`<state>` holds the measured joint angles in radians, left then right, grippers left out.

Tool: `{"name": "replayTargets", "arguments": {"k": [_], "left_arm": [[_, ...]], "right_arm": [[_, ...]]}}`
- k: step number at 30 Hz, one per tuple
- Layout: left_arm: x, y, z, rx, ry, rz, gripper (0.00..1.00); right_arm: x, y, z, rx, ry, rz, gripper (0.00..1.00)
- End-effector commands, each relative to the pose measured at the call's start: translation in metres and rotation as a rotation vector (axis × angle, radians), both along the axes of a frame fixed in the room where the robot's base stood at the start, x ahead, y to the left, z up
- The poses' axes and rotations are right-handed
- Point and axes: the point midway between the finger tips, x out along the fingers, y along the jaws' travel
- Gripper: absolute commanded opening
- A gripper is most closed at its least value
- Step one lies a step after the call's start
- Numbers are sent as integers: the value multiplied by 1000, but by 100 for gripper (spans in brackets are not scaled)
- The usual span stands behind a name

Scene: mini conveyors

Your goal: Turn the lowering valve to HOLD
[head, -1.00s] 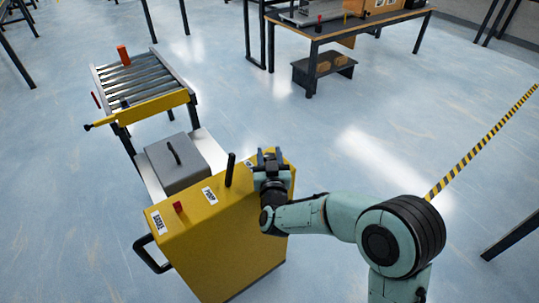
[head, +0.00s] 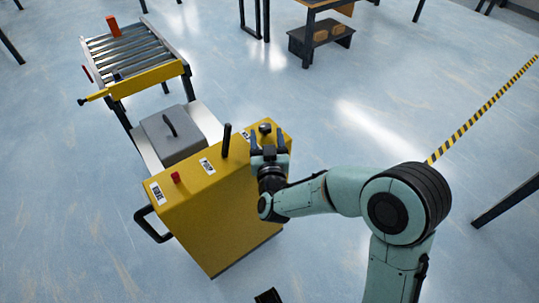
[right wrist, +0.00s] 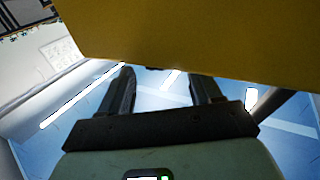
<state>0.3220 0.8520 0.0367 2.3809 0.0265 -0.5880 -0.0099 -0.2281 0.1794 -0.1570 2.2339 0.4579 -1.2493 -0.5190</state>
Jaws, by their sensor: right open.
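The yellow pump cart (head: 225,215) stands in the middle of the head view. Its sloping top carries white labels, a red button (head: 175,177), an upright black lever (head: 226,141) and a round black knob (head: 265,128) near the right end. The knob looks like the lowering valve; its setting cannot be read. My right gripper (head: 268,139) is open and empty at the cart's right end, just on the near side of the knob. In the right wrist view, the open fingers (right wrist: 166,90) lie below the yellow cart wall (right wrist: 190,35). My left gripper is not identifiable.
A grey box (head: 170,138) sits behind the cart, and a roller conveyor (head: 130,55) with a yellow front bar stands beyond it. A dark shape (head: 268,296) at the bottom edge is unclear. The floor to the right is open up to the striped line (head: 480,112).

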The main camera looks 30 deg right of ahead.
Motion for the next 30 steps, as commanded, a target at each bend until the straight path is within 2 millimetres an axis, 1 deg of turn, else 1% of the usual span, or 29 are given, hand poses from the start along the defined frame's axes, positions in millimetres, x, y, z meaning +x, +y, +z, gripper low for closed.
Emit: {"name": "replayTargets", "arguments": {"k": [1, 6, 9, 12, 15, 18, 30], "left_arm": [[-3, -2, 3, -4, 7, -3, 89], [-9, -5, 7, -12, 23, -11, 89], [-12, -6, 9, -16, 30, -13, 89], [-13, -7, 10, -17, 34, -15, 89], [-14, -8, 10, -19, 38, -16, 89], [-15, -8, 10, -19, 39, -16, 89], [-15, -8, 10, -19, 39, -16, 89]], "right_arm": [[-12, 6, 2, 0, 1, 3, 64], [-45, 23, 1, 0, 1, 4, 64], [-60, 30, 1, 0, 1, 3, 64], [-71, 36, 1, 1, 0, 3, 64], [-77, 38, 0, 1, 0, 1, 64], [-79, 39, 1, 0, -1, 1, 64], [-79, 39, 0, 0, -1, 0, 64]]}}
